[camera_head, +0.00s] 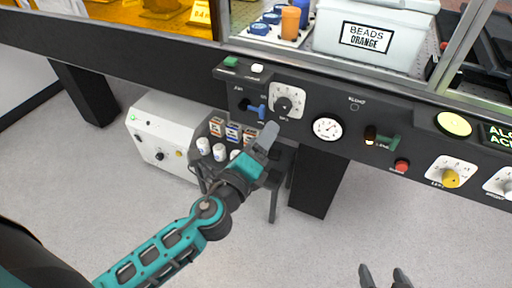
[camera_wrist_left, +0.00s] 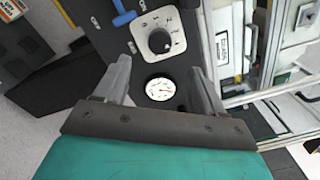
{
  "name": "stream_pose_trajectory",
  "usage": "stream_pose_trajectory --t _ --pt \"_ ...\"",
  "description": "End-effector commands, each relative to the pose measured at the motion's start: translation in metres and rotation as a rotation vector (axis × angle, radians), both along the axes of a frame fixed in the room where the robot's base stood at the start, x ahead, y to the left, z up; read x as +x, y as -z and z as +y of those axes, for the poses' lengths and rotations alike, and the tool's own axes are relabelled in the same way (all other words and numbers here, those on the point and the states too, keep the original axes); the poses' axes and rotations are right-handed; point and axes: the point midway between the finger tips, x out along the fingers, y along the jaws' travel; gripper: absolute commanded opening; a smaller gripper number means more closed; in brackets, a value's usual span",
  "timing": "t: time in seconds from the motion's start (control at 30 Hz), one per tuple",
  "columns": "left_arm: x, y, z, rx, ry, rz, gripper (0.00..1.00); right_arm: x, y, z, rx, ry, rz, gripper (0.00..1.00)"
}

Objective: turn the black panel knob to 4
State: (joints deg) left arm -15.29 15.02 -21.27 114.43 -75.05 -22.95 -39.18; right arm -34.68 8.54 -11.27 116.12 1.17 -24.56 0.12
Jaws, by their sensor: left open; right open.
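The black panel knob (camera_head: 284,104) sits on a white dial plate on the dark front panel. It also shows in the left wrist view (camera_wrist_left: 159,41), beyond my fingertips; the number it points to is too small to read. My left gripper (camera_head: 269,136) is open and empty, just below the knob in the head view and apart from it. In the left wrist view its two fingers (camera_wrist_left: 158,75) are spread wide, with the knob above the gap between them. My right gripper (camera_head: 385,277) is open and empty at the bottom edge, far from the panel.
A blue lever (camera_head: 256,110) is left of the knob and a round gauge (camera_head: 327,127) right of it. Small boxes and white jars stand on a stool below.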

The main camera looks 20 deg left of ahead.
Motion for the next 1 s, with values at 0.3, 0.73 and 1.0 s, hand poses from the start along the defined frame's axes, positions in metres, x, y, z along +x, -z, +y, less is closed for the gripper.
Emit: stream_pose_trajectory --t 0.3,0.73,1.0 --pt "-0.021 0.0 0.001 0.001 0.0 -0.001 0.7 0.004 -0.002 0.006 0.013 -0.004 -0.004 0.68" --pt "-0.021 0.0 0.001 0.001 0.0 0.0 0.7 0.004 -0.002 0.005 0.011 -0.005 -0.006 0.68" --pt "-0.032 0.024 0.008 -0.303 -0.024 0.15 0.7 0.002 -0.014 -0.001 -0.004 -0.002 -0.008 0.68"
